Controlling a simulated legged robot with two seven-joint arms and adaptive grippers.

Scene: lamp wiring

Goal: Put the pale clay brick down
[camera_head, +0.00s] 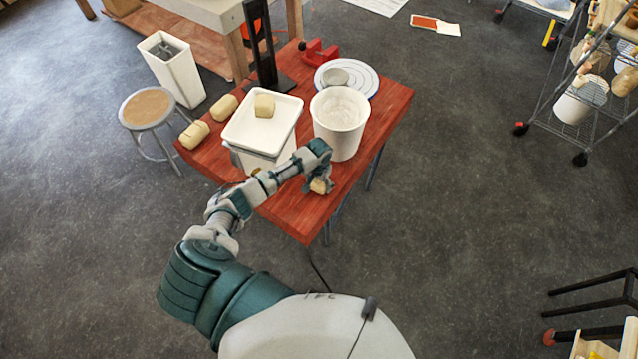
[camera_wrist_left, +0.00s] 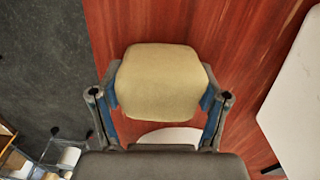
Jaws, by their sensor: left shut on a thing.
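My left gripper (camera_head: 318,184) is shut on a pale clay brick (camera_head: 319,187). It is at the near right part of the red wooden table (camera_head: 304,222), in front of the white bucket. In the left wrist view the brick (camera_wrist_left: 162,80) sits between both fingers of the gripper (camera_wrist_left: 160,100), with the red tabletop (camera_wrist_left: 235,40) behind it. I cannot tell whether the brick touches the tabletop. My right gripper is in neither view.
A white bucket (camera_head: 340,138) and a white tub (camera_head: 242,128) bearing another clay brick (camera_head: 264,106) stand close by. Two more bricks (camera_head: 194,135) (camera_head: 223,107) lie at the table's left edge. A round banded disc (camera_head: 362,82) lies behind. The near right corner is clear.

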